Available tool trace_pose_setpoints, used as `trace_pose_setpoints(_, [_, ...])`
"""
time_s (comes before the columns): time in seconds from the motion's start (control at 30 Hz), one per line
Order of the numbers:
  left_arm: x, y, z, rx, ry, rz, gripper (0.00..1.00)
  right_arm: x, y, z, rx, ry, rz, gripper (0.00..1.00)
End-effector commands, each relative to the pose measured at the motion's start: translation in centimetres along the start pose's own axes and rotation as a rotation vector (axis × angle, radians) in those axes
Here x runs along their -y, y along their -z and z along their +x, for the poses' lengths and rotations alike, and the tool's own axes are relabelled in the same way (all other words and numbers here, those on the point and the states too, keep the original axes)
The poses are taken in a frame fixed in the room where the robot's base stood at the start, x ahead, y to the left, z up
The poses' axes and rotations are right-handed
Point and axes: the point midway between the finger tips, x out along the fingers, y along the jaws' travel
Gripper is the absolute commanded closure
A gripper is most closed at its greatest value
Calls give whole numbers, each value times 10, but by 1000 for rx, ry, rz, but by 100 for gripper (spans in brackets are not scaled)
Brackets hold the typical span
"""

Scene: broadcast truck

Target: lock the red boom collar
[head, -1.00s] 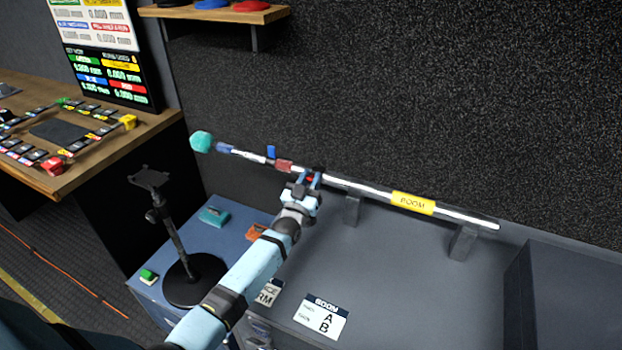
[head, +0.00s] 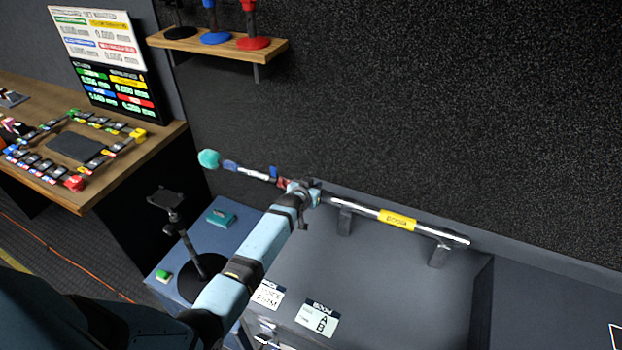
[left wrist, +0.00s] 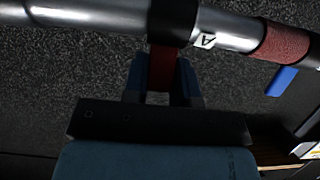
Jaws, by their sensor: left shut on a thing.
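The silver boom pole (head: 359,207) lies across two grey rests, with a yellow label (head: 397,220) and a teal fuzzy tip (head: 208,158) at its left end. My left gripper (head: 308,191) is at the pole, right of a reddish sleeve (head: 283,182) with a blue tab (head: 273,172). In the left wrist view, a dark collar (left wrist: 173,20) rings the pole and a red lever (left wrist: 162,68) hangs from it. My left gripper (left wrist: 162,82) is shut on this lever. An "A" mark (left wrist: 205,41) is beside the collar. My right gripper is out of view.
A black stand (head: 197,262) and a teal block (head: 221,217) are on the blue surface to the left. A wooden desk with small coloured blocks is farther left. A shelf (head: 220,42) is above. The grey top (head: 390,280) before the pole is mostly clear.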

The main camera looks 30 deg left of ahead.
Motion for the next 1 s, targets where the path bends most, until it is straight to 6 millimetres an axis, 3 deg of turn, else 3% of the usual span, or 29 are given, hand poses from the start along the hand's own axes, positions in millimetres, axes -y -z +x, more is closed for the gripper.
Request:
trace_pose_setpoints(0.4, [0, 8, 13, 288, -1, 0, 98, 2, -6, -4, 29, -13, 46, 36])
trace_pose_setpoints(1.0, [0, 9, 18, 380, 0, 0, 98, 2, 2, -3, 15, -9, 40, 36])
